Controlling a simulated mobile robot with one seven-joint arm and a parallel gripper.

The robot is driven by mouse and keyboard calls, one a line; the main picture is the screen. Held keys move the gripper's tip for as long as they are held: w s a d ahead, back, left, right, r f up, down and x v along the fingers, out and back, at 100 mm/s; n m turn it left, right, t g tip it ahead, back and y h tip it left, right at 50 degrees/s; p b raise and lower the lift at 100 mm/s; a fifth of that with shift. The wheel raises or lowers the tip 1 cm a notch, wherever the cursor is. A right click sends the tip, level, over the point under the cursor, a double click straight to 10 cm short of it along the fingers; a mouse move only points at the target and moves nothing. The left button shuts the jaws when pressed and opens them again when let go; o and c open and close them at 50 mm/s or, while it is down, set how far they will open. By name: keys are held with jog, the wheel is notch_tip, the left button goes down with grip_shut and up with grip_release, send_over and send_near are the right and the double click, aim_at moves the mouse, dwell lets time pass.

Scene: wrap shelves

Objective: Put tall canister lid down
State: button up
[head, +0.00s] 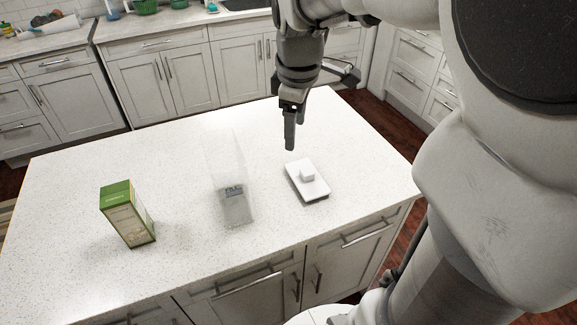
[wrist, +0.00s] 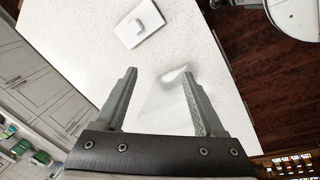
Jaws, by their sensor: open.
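The tall canister lid (head: 307,182) is a white, flat rectangular piece with a small raised knob. It lies on the white countertop, knob up, right of the clear tall canister (head: 236,205). The canister stands upright with its top uncovered. The lid also shows at the top of the wrist view (wrist: 149,14), beyond my fingertips. My gripper (head: 290,146) is raised above the counter, behind the lid in the head view and apart from it. In the wrist view my gripper (wrist: 158,72) has its fingers spread with nothing held between them.
A green and cream box (head: 129,215) stands on the island countertop (head: 75,190) to the left of the canister. The counter around the lid is clear, with the island's right edge not far off. Cabinets and another counter (head: 165,35) line the back.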

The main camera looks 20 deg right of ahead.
jog(key=s+a+r+m+t, duration=0.1)
jog(key=s+a+m, duration=0.2)
jog(key=s+m, duration=0.2)
jog(key=s+a+r+m+t, duration=0.1)
jog(key=s+m, duration=0.4)
jog(key=s, duration=0.5)
jog(key=shift+a+t+y, duration=0.4)
jog(key=shift+a+t, duration=0.2)
jog(key=shift+a, duration=0.45)
